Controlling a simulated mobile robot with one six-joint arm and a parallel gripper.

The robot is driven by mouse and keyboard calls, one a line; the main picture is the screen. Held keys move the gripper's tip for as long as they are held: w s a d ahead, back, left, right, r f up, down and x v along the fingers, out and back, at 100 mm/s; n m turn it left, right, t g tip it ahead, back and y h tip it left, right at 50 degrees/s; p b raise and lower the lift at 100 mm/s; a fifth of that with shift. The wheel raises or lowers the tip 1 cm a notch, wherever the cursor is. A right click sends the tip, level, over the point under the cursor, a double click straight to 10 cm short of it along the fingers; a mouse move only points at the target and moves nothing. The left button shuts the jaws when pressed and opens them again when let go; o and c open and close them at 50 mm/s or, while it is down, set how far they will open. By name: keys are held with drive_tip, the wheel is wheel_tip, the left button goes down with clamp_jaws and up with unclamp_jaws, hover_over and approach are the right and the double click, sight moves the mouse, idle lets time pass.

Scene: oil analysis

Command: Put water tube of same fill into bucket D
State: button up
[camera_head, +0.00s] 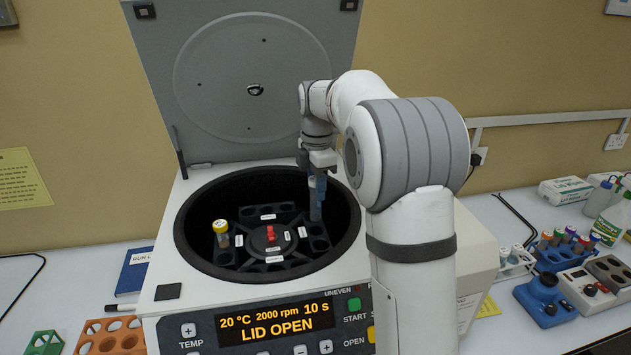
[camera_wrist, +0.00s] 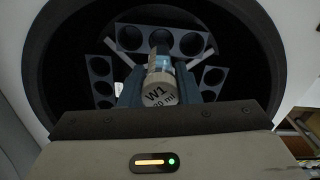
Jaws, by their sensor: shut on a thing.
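My gripper (camera_head: 318,180) is shut on a tube (camera_wrist: 160,88) with a pale cap marked W1 and a volume in ml whose first digit is hard to read. The gripper is inside the open centrifuge bowl (camera_head: 190,232), at the right-rear side of the rotor (camera_head: 270,238). In the wrist view the tube lines up with the middle of a bucket (camera_wrist: 175,43), between two empty holes; whether its tip is in a hole is hidden. A yellow-capped tube (camera_head: 221,232) stands upright in the left bucket. The bucket letters are too small to read.
The centrifuge lid (camera_head: 250,70) stands open behind the bowl. Its display (camera_head: 275,322) reads LID OPEN. Racks with capped tubes (camera_head: 565,240) and a blue device (camera_head: 548,300) are at right. Green (camera_head: 42,345) and orange (camera_head: 108,337) racks are at front left.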

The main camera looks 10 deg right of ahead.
sight(316, 214)
drive_tip(key=shift+s+f+b, duration=0.15)
drive_tip(key=shift+f+b, duration=3.05)
drive_tip(key=shift+f, duration=1.15)
drive_tip(key=o, duration=1)
